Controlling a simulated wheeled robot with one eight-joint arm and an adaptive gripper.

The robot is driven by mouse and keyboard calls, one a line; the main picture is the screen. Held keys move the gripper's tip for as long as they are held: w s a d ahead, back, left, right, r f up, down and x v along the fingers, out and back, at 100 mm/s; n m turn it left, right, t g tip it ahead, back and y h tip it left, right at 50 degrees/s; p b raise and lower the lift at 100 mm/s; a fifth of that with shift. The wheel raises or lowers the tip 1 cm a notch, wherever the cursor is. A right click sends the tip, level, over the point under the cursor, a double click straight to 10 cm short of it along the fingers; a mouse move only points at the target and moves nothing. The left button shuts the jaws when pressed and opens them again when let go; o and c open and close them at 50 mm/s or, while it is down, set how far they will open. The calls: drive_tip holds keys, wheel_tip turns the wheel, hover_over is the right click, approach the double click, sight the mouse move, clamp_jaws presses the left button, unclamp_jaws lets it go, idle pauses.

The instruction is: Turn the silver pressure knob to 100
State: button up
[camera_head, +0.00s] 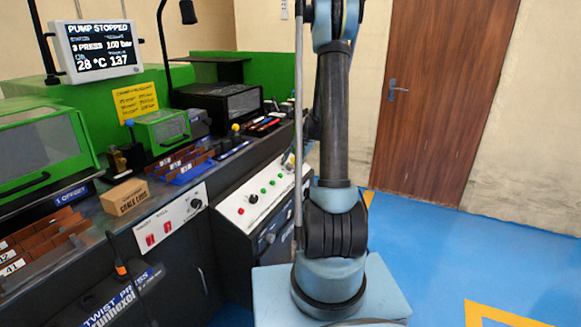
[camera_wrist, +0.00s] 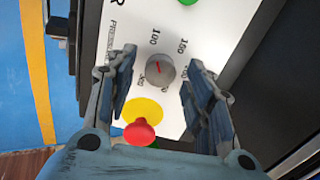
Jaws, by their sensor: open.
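The silver pressure knob (camera_wrist: 160,68) is on a white panel in the wrist view, with a red pointer line on its face. Numbers are printed around it; 100 stands above it and 150 to the upper right. I cannot tell exactly which number the pointer meets. My gripper (camera_wrist: 159,78) is open, one finger in the picture left of the knob and one right, with gaps to both. The depth of the fingertips against the knob is unclear. In the head view the monitor (camera_head: 95,48) reads "PUMP STOPPED" and "3 PRESS 100 bar". My arm hides the gripper and knob there.
A red mushroom button (camera_wrist: 138,131) on a yellow disc sits just below the knob, between the fingers. A green button (camera_wrist: 188,2) is at the top edge. In the head view, the white sloped control panel (camera_head: 231,209) continues left; blue floor is open at right.

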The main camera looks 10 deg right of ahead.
drive_tip(key=v, duration=1.1)
drive_tip(key=s+a+r+n+h, duration=0.1)
drive_tip(key=s+a+r+n, duration=0.15)
drive_tip(key=s, duration=0.75)
drive_tip(key=s+a+r+n+h, duration=0.1)
drive_tip(key=s+a+r, duration=0.2)
drive_tip(key=s, duration=0.8)
drive_tip(key=s+f+n+h, duration=0.1)
drive_tip(key=s+f, duration=0.2)
drive_tip(key=s, duration=0.7)
drive_tip(key=s+f+n+g+h, duration=0.1)
drive_tip(key=s+f, duration=0.3)
drive_tip(key=s, duration=0.6)
drive_tip(key=shift+d+f+n, duration=0.2)
drive_tip(key=shift+d+n, duration=0.2)
drive_tip(key=shift+n, duration=0.05)
